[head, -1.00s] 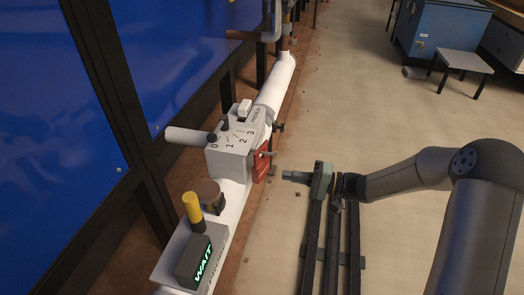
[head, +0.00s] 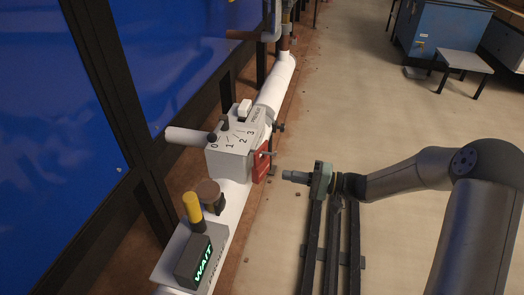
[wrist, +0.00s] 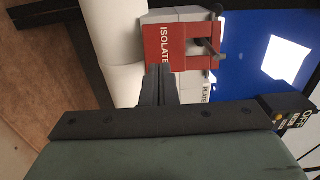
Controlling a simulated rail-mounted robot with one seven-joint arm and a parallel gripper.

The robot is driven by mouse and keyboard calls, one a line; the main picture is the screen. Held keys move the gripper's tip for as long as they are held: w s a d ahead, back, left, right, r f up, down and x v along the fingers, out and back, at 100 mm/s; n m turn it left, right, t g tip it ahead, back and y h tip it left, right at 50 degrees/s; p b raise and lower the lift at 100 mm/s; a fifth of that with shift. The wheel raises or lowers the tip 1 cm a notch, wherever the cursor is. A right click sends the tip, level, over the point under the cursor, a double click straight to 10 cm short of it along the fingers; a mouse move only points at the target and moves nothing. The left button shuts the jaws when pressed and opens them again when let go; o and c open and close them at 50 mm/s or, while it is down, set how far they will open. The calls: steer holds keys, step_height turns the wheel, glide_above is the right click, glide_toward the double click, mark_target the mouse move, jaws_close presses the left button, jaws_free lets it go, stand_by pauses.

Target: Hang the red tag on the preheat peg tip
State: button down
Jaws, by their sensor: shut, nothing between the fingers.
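The red tag (head: 260,167) is at the right side of the white valve box (head: 232,150) in the head view. In the wrist view the red tag (wrist: 170,48) reads "ISOLATE", and a dark peg (wrist: 207,46) sticks out through or in front of it. It appears to hang on that peg. My gripper (head: 289,176) is shut and empty, to the right of the tag with a small gap in the head view. Its shut fingers (wrist: 161,82) point toward the tag in the wrist view. I cannot read which peg is the preheat one.
A dark knobbed peg (head: 279,127) sticks out of the box farther along. A white pipe (head: 273,83) runs through it. A lit "WAIT" display (head: 203,262) and a yellow-topped post (head: 193,208) stand nearer.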

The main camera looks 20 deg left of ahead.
mark_target(265, 171)
steer(key=shift+s+a+b, duration=0.25)
steer(key=shift+a+b, duration=0.05)
steer(key=shift+a, duration=1)
steer(key=shift+s+a+b, duration=0.2)
steer(key=shift+a+b, duration=0.1)
steer(key=shift+a, duration=1)
stand_by(1.9)
steer(key=shift+d, duration=0.35)
stand_by(3.2)
